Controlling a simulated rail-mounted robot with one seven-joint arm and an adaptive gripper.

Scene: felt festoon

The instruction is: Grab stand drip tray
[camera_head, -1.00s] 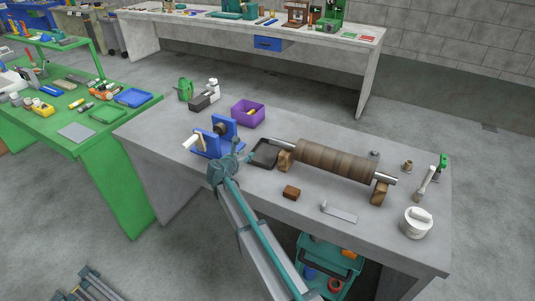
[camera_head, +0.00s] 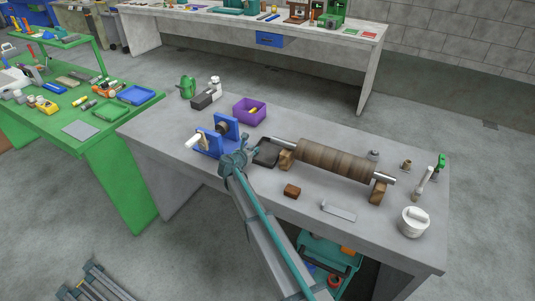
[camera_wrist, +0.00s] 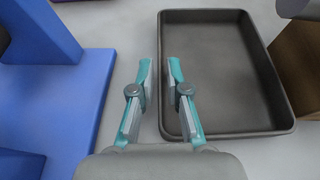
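The drip tray (camera_head: 268,155) is a dark grey, shallow rectangular tray on the grey bench, between the blue stand and the wooden roller. In the wrist view the tray (camera_wrist: 222,70) is empty and lies to the right. My gripper (camera_head: 256,150) is at the tray's left side. In the wrist view the teal fingers of my gripper (camera_wrist: 160,62) are apart, one on each side of the tray's left wall, with nothing seen clamped. I cannot tell how far the fingertips reach down or whether they touch the wall.
The blue stand (camera_head: 228,128) is close on the left, and its base (camera_wrist: 65,115) shows there in the wrist view. A wooden support block (camera_head: 285,160) under the roller (camera_head: 335,161) stands close on the tray's right. A purple bin (camera_head: 249,111) is behind.

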